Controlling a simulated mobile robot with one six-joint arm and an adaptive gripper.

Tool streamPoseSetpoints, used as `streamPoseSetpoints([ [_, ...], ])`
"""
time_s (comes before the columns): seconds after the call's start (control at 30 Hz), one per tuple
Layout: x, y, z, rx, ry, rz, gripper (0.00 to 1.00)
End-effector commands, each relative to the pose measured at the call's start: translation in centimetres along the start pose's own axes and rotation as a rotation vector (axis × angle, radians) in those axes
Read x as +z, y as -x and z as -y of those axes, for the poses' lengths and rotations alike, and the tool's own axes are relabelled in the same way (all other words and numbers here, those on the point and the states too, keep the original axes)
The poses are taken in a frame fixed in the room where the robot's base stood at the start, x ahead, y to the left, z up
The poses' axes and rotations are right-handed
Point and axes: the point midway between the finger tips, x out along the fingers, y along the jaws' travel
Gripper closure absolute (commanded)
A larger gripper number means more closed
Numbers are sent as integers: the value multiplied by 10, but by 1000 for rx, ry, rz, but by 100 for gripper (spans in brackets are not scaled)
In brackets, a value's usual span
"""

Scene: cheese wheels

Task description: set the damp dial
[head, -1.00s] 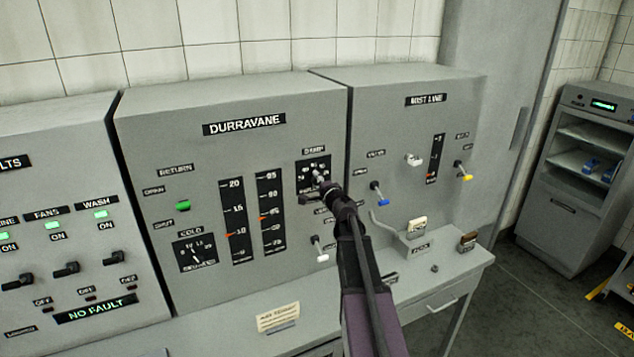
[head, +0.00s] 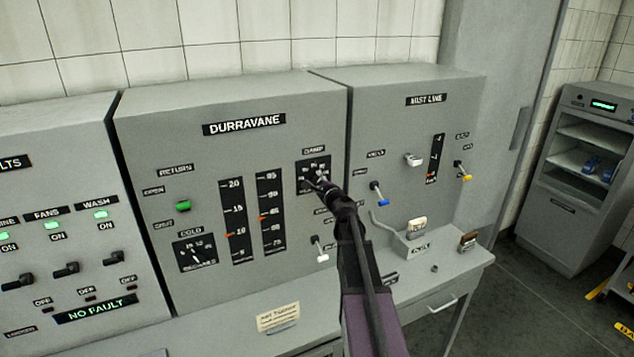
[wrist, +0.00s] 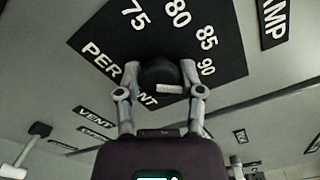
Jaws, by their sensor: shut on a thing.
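The damp dial (head: 304,182) is a black square plate with white numbers at the upper right of the DURRAVANE panel. In the wrist view its plate (wrist: 118,22) shows 75, 80, 85, 90 and the word PERCENT, partly covered. A round black knob (wrist: 160,74) with a pale bar stands at its middle. My gripper (wrist: 160,80) is shut on the knob, one finger on each side. In the head view my gripper (head: 322,187) covers much of the dial, so the knob's setting is hard to read there.
Two vertical scales (head: 235,220) with orange markers stand left of the dial. A white-tipped lever (head: 321,250) sits just below my gripper. The MIST LINE panel (head: 440,125) to the right carries white, blue and yellow levers. A card (head: 278,318) lies on the ledge.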

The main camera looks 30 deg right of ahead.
Motion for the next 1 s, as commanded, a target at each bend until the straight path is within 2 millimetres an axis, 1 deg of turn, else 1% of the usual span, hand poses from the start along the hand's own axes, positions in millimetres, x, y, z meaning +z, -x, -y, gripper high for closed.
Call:
streamPoseSetpoints([
  [0.3,-1,-1,1,-2,-2,-2,98],
  [0.33,-1,-1,1,-2,-2,-2,41],
  [0.37,-1,-1,1,-2,-2,-2,33],
  [0.4,-1,-1,1,-1,-2,-1,21],
  [0.43,-1,-1,1,-1,-2,-1,16],
  [0.83,0,0,0,0,0,-1,16],
  [1.0,0,7,0,-1,0,-1,16],
])
